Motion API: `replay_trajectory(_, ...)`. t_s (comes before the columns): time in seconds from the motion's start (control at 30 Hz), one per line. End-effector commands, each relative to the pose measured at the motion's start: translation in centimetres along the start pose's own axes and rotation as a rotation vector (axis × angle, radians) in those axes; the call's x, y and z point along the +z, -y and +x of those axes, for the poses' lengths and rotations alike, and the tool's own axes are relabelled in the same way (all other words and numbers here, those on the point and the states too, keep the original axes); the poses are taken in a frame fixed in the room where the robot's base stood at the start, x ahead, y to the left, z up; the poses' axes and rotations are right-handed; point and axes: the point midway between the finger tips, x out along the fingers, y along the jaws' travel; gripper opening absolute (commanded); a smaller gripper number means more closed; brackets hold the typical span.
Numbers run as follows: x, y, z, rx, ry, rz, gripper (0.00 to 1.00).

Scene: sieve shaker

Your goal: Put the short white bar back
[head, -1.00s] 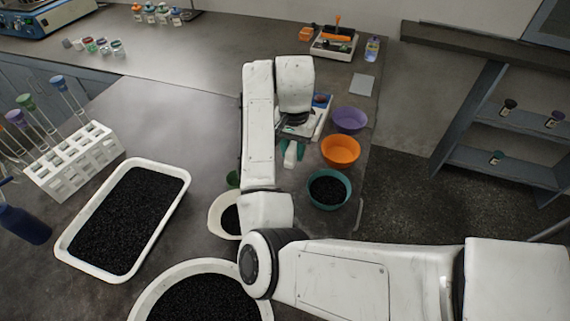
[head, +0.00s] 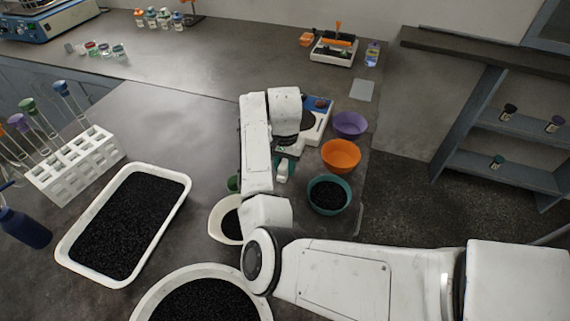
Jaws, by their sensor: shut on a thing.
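My gripper (head: 285,165), with teal fingers, is low over the bench, left of the orange bowl. It is shut on a small white piece (head: 283,174), which looks like the short white bar; only its near end shows below my wrist. My arm hides much of the hand, and I cannot tell whether the bar touches the bench.
A blue and white balance (head: 320,112) stands just beyond the gripper. Purple (head: 349,125), orange (head: 341,155) and teal (head: 345,179) bowls line its right. A white tray of black grains (head: 66,246) and a tube rack (head: 105,150) are left. An orange-topped tray (head: 333,57) stands behind.

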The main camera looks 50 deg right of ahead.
Motion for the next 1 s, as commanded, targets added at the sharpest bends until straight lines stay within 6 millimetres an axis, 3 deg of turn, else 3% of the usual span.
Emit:
replay_trajectory(0.07,0.0,0.0,0.3,0.001,0.0,0.0,0.0)
replay_trajectory(0.1,0.0,0.0,0.3,0.001,0.0,0.0,0.34)
replay_trajectory(0.33,0.0,0.0,0.2,0.0,0.0,0.0,0.56)
replay_trajectory(0.7,0.0,0.1,-0.5,-0.001,-0.001,0.0,0.57)
replay_trajectory(0.87,-0.1,0.0,-2.9,-0.003,-0.002,0.001,0.57)
replay_trajectory(1.0,-0.1,0.1,-5.9,-0.003,-0.004,0.001,0.57)
